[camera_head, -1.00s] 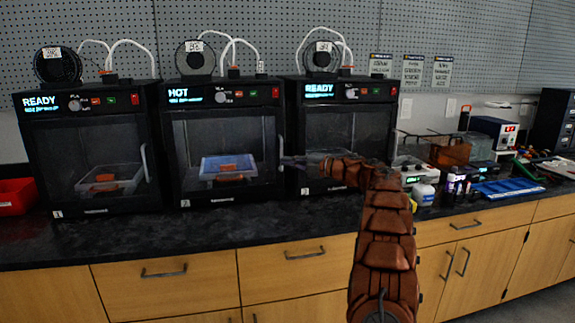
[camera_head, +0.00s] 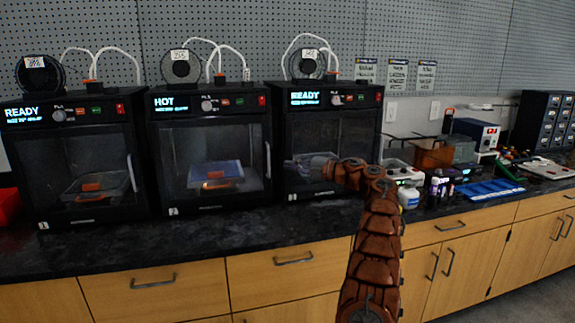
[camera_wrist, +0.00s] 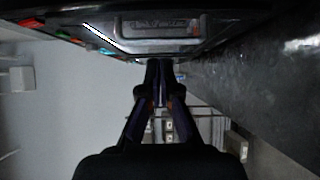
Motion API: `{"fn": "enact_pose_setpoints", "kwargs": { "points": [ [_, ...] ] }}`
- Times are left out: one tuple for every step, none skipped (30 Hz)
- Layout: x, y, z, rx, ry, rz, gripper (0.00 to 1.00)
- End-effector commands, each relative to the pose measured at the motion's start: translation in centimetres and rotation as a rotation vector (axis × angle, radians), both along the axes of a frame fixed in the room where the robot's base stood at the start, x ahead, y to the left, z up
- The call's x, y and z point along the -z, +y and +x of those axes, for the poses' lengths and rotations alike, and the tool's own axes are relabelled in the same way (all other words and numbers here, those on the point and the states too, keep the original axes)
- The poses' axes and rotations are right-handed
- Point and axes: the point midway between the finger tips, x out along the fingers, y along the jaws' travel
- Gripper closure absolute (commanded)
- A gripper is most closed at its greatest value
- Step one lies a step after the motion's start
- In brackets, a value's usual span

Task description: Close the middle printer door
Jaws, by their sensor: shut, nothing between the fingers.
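The middle printer (camera_head: 209,110) is a black box with a HOT display, standing between two similar printers. Its clear front door (camera_head: 207,150) looks flush or nearly flush; I cannot tell whether a small gap remains. The door's upright handle (camera_head: 268,160) is at its right edge. An orange object on a tray shows through the door. My gripper (camera_head: 297,164) is right of this handle, apart from it in the picture, in front of the right printer. In the wrist view my gripper (camera_wrist: 158,68) is shut and empty, its fingertips close below a dark printer front.
The left printer (camera_head: 70,115) and right printer (camera_head: 335,98) both read READY. The black worktop (camera_head: 130,232) is clear in front of the printers. A white bottle (camera_head: 409,197), a blue tray (camera_head: 488,190) and tools crowd the worktop at right.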

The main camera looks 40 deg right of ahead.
Motion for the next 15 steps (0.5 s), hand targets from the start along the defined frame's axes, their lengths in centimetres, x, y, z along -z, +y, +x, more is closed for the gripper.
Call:
{"fn": "enact_pose_setpoints", "kwargs": {
  "points": [
    [0.1, -0.2, 0.0, 0.0, 0.002, 0.002, 1.0],
    [0.2, -0.3, 0.0, 0.0, 0.003, 0.002, 1.0],
    [0.2, -0.3, -0.1, -0.001, 0.004, 0.001, 1.0],
    [0.1, -0.4, -0.1, -0.001, 0.004, -0.001, 1.0],
    [0.1, -0.5, -0.1, -0.001, 0.005, -0.002, 1.0],
    [0.1, -0.5, -0.2, -0.001, 0.005, -0.003, 1.0],
    [0.2, -0.6, -0.3, 0.0, 0.006, -0.003, 1.0],
    [0.3, -0.7, -0.3, 0.0, 0.009, -0.003, 1.0],
    [0.1, -0.9, -0.4, 0.001, 0.009, -0.001, 1.0],
    [0.0, -0.9, -0.4, 0.0, 0.01, 0.0, 1.0],
    [0.0, -1.0, -0.4, 0.0, 0.01, 0.0, 1.0],
    [0.0, -1.1, -0.4, 0.0, 0.01, 0.001, 1.0],
    [0.0, -1.2, -0.5, 0.0, 0.01, 0.001, 1.0],
    [0.0, -1.3, -0.5, 0.0, 0.012, 0.001, 1.0],
    [0.0, -1.4, -0.5, 0.0, 0.011, 0.0, 1.0]
  ]
}}
